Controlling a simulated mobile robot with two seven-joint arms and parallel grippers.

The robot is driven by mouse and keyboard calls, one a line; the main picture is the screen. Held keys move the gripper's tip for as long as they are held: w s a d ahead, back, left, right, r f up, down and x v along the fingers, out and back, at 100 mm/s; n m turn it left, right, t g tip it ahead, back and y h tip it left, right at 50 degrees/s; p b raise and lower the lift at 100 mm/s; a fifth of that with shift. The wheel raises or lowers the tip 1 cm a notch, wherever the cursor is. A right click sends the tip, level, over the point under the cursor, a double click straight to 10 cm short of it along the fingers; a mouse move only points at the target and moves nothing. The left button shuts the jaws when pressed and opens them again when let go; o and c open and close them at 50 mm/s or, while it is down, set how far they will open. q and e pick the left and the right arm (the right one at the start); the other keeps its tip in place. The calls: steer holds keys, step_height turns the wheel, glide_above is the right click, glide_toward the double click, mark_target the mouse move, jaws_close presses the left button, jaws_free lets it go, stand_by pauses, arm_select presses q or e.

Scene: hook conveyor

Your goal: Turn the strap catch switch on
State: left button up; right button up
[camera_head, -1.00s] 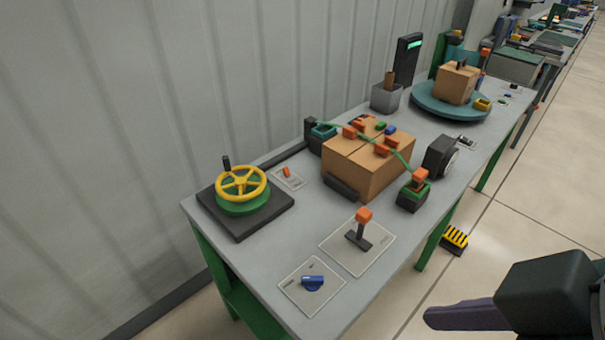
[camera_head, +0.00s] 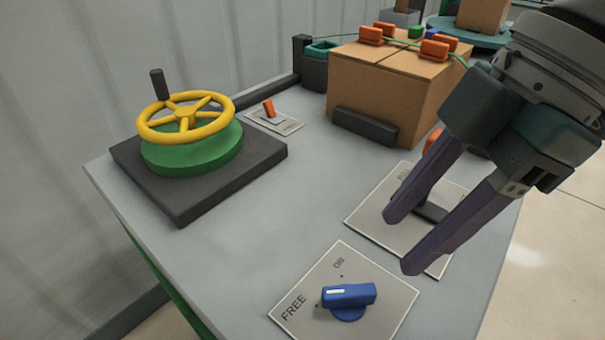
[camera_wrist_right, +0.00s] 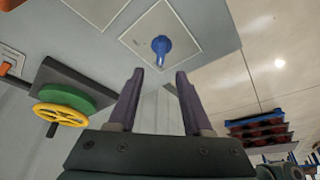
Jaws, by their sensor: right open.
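The blue switch knob (camera_head: 348,295) sits on a pale plate (camera_head: 385,322) marked FREE and ON, at the table's near corner. Its bar lies roughly sideways, with the white mark at its left end, toward the FREE side. My right gripper (camera_head: 400,244) is open and empty, its purple fingers pointing down-left, above and to the right of the knob. In the right wrist view, the knob (camera_wrist_right: 162,48) shows ahead, between the lines of the two fingertips (camera_wrist_right: 160,78) and apart from them. My left gripper is not in view.
A lever plate (camera_head: 375,228) lies partly behind my right fingers. A yellow handwheel (camera_head: 186,117) on a dark base stands at left, a small orange toggle (camera_head: 268,108) behind it. A strapped cardboard box (camera_head: 378,85) stands at the back. The tabletop (camera_head: 240,235) left of the knob is clear.

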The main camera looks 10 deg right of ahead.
mark_target(351, 291)
steer(key=b+x, duration=0.1)
steer(key=x, duration=0.9)
steer(key=shift+s, duration=0.15)
steer(key=shift+c, duration=0.2)
steer(key=shift+r, duration=0.1)
jaws_close()
